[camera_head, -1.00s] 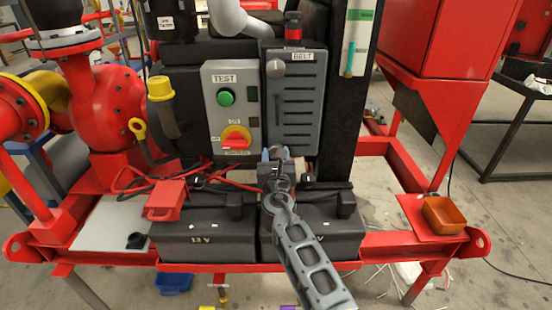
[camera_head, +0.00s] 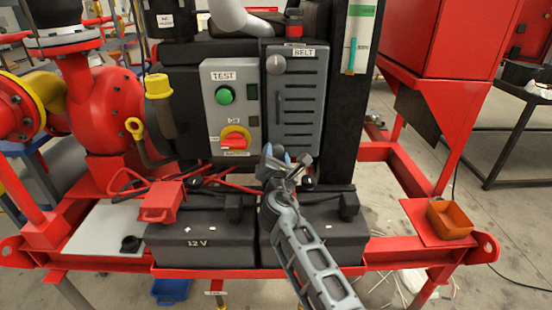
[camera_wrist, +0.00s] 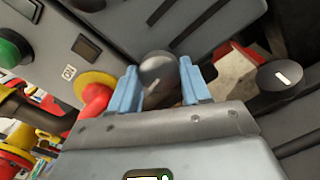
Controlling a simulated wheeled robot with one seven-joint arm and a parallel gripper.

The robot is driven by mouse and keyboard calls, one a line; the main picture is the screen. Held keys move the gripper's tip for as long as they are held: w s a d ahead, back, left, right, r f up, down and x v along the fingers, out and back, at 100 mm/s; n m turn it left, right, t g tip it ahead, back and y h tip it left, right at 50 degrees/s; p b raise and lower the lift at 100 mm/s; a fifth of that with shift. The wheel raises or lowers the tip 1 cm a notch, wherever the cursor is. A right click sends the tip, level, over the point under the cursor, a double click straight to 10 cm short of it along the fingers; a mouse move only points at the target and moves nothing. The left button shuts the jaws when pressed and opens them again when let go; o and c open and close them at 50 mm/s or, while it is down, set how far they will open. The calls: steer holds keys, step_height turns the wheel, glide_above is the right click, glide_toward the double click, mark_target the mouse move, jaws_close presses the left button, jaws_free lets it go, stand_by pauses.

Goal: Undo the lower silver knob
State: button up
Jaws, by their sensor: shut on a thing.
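The grey belt cover (camera_head: 293,90) stands upright behind the batteries, with an upper silver knob (camera_head: 275,65) at its top left. The lower silver knob (camera_wrist: 158,72) shows in the wrist view as a rounded grey head between my blue fingertips. My gripper (camera_wrist: 162,88) is shut on it, one finger on each side. In the head view my gripper (camera_head: 278,154) is at the cover's lower left edge and hides this knob. My wrist is tilted there.
The control box with green button (camera_head: 224,95) and red-yellow switch (camera_head: 234,139) is just left. Two black batteries (camera_head: 200,240) sit below my gripper, with red cables and a red clamp (camera_head: 162,203) on the left.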

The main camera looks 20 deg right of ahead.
stand_by(0.4)
steer(key=o, duration=1.1)
steer(key=shift+c, duration=0.2)
steer(key=shift+s, duration=0.1)
steer(key=shift+p+v, duration=0.35)
steer(key=shift+v, duration=3.5)
